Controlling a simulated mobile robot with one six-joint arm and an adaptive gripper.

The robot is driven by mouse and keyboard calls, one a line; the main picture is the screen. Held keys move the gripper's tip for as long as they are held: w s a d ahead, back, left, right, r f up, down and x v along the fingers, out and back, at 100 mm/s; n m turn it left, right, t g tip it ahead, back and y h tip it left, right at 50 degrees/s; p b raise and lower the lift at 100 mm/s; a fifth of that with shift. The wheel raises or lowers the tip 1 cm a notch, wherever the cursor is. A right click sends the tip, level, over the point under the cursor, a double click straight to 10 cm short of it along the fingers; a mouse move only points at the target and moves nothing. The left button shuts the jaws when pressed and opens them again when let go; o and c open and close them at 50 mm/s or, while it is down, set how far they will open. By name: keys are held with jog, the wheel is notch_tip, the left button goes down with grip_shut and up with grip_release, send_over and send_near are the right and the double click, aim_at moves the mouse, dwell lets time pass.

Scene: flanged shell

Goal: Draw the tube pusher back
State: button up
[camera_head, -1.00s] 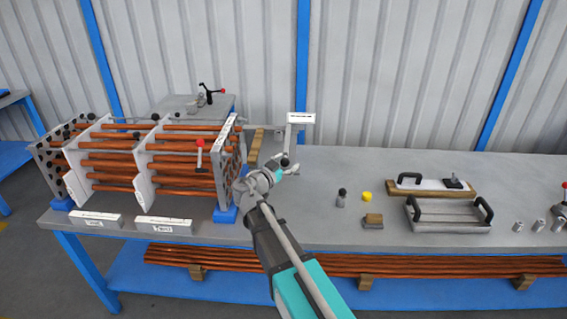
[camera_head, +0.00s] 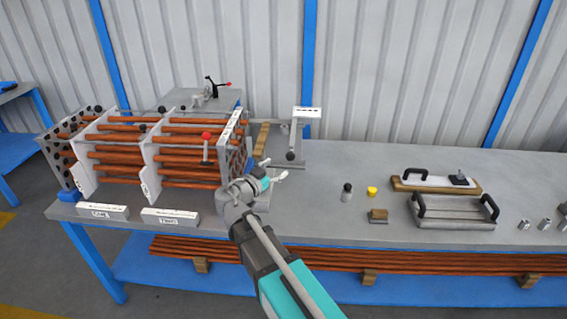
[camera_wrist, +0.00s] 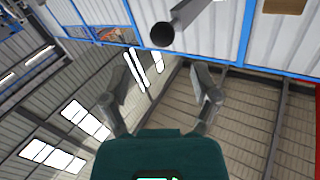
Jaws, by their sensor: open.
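The tube pusher appears to be the grey bracketed device with a white label (camera_head: 307,112) at the right of the tube bundle. A grey arm with a black knob (camera_head: 290,155) hangs below the label. In the wrist view a dark round knob on a grey bar (camera_wrist: 163,34) shows at the top, beyond the fingertips. My gripper (camera_head: 276,169) is open and empty, in front and a little left of the knob, apart from it. Both spread fingers show in the wrist view (camera_wrist: 161,65), with nothing between them.
The tube bundle in its end plate (camera_head: 232,145) stands close left of my gripper. A red-knobbed lever (camera_head: 206,148) rises at its front. A small black-topped cylinder (camera_head: 347,192), yellow cap (camera_head: 372,191) and grey tray (camera_head: 452,222) stand to the right.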

jog(key=shift+v, duration=1.85)
jog(key=shift+d, duration=0.15)
jog(key=s+d+f+n+g+y+p, duration=0.35)
jog(key=d+f+g, duration=0.35)
jog(key=d, duration=0.5)
jog(key=s+d+f+n+g+y+p, duration=0.1)
jog(key=s+f+n+g+y+p, duration=0.1)
jog(key=s+n+g+y, duration=0.1)
jog(key=s+d+f+n+g+y+p, duration=0.1)
jog(key=s+d+f+n+g+y, duration=0.1)
jog(key=s+y, duration=0.4)
jog(key=shift+s+f+n+g+p, duration=0.2)
jog(key=shift+s+n+g+p, duration=0.25)
jog(key=shift+s+n, duration=0.7)
jog(key=shift+w, duration=0.1)
